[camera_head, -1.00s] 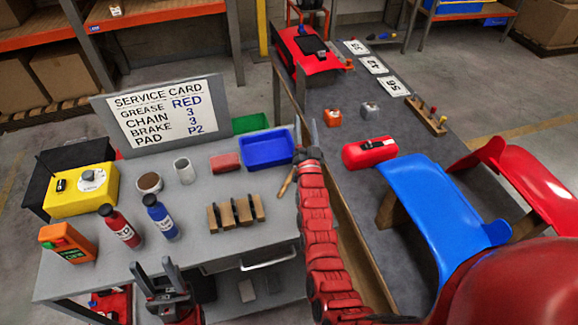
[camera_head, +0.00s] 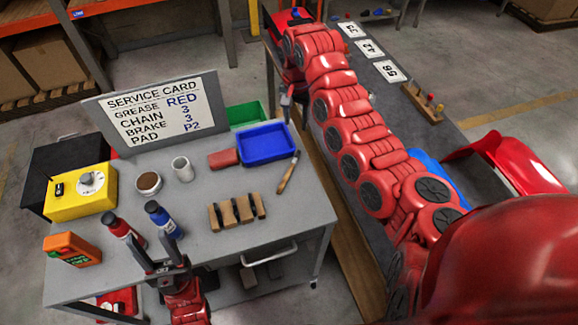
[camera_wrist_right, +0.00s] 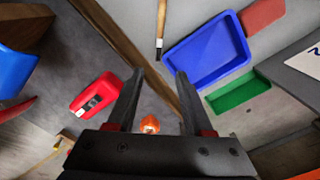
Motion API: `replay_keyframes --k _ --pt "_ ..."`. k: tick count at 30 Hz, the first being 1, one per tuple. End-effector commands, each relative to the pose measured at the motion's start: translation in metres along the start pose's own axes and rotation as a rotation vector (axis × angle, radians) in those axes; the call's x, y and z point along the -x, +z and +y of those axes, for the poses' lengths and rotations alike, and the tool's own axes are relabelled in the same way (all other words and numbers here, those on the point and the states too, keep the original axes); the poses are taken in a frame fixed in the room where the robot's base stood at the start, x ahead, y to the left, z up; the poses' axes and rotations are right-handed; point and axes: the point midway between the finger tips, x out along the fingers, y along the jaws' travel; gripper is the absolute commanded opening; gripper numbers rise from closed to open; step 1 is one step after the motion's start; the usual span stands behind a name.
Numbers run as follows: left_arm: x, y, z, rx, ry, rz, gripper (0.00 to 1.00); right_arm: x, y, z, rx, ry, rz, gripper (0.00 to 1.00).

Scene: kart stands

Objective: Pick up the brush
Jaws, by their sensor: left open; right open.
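The brush (camera_head: 287,174) has a wooden handle and a dark tip. It lies on the grey service table near its right edge, just below the blue tray, with nothing holding it. It also shows in the right wrist view (camera_wrist_right: 161,25) at the top, beyond my fingertips. My right gripper (camera_wrist_right: 159,78) is open and empty, apart from the brush. In the head view its fingers show small beside the blue tray's right end, above and beyond the brush. My left gripper (camera_head: 152,236) is open and empty at the table's front left, close to the bottles.
A blue tray (camera_head: 266,145) and a green bin (camera_head: 246,114) are near the right gripper. Brake pads (camera_head: 236,211), a red bottle (camera_head: 122,231) and a blue bottle (camera_head: 160,217) stand on the table. A red case (camera_wrist_right: 97,92) is on the neighbouring dark bench.

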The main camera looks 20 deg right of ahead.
Motion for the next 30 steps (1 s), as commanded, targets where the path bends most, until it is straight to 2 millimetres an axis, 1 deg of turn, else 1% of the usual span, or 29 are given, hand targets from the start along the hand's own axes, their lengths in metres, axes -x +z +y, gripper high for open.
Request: replay_keyframes --k 2,4,9,14,15,18,22,26,29,30 --pt "-0.001 0.000 0.000 0.000 0.000 0.000 0.50 -0.004 0.003 0.001 0.000 0.008 -0.007 0.51" --pt "-0.002 0.000 0.000 0.000 0.000 0.000 0.50 -0.013 0.003 -0.001 0.001 0.004 -0.008 0.51" --pt "0.000 0.000 0.000 0.000 0.000 0.000 0.50 -0.049 0.004 -0.001 0.002 0.005 -0.007 0.51" --pt "0.010 0.002 0.001 0.000 0.000 0.000 0.50 -0.077 0.003 0.000 0.002 0.007 -0.003 0.51" --pt "0.017 0.003 0.001 0.000 0.000 0.000 0.50 -0.086 0.003 0.000 0.003 0.006 -0.003 0.51" --pt "0.025 0.004 0.001 0.000 0.000 0.000 0.50 -0.101 0.002 0.000 0.002 0.005 -0.002 0.51" --pt "0.020 0.003 0.001 0.000 0.000 0.000 0.50 -0.115 0.003 0.001 0.002 0.007 -0.006 0.51" --pt "0.019 0.003 0.001 0.000 0.000 0.000 0.50 -0.121 0.002 0.001 0.001 0.006 -0.005 0.51" --pt "0.009 0.002 0.001 0.000 0.000 0.000 0.50 -0.125 0.002 0.001 0.001 0.004 -0.003 0.51" --pt "0.004 0.001 0.000 0.000 0.000 0.000 0.50 -0.129 0.003 0.002 0.001 0.006 -0.006 0.51"
